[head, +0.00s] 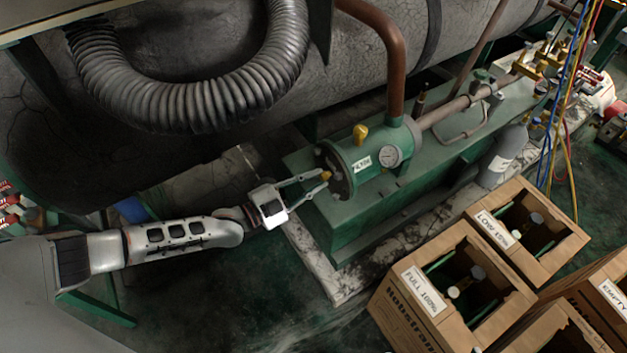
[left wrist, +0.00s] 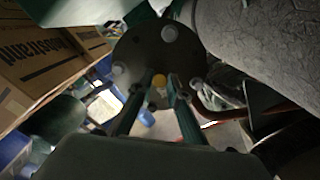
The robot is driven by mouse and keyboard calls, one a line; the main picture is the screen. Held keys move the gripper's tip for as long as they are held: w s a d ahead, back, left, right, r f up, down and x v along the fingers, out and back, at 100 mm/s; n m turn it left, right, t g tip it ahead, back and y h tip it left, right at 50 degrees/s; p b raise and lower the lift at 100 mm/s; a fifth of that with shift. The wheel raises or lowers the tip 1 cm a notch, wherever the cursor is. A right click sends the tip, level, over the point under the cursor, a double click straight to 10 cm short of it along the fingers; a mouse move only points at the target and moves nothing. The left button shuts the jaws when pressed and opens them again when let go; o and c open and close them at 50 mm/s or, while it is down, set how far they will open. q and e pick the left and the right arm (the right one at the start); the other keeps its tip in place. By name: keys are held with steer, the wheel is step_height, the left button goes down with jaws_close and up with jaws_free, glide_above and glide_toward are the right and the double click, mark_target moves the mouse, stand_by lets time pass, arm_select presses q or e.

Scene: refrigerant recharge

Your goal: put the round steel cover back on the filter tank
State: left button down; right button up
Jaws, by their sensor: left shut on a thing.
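The filter tank (head: 368,150) is a green horizontal cylinder with a white label and a round gauge. The round steel cover (head: 337,180) is a dark disc at the tank's left end, partly hidden by my gripper. It fills the upper middle of the left wrist view (left wrist: 145,48), with a yellow knob (left wrist: 160,81) at its centre and pale round fittings near its rim. My left gripper (head: 322,181) is shut on the yellow knob, its two fingers on either side. I cannot tell whether the cover touches the tank's end. My right gripper is not in view.
The tank stands on a long green base (head: 345,232). A copper-brown pipe (head: 388,50) rises from it, and a grey corrugated hose (head: 200,100) hangs behind my arm. Cardboard boxes (head: 395,318) with cylinders stand at the lower right.

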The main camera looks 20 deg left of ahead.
arm_select(q)
steer(key=shift+w+d+r, duration=0.1)
steer(key=shift+w+r, duration=0.15)
steer(key=shift+r, duration=0.2)
steer(key=c, duration=1.8)
jaws_free()
steer(key=shift+c, duration=0.2)
steer(key=shift+s+f, duration=0.2)
steer(key=shift+f, duration=0.35)
steer(key=v, duration=0.8)
steer(key=shift+r, duration=0.2)
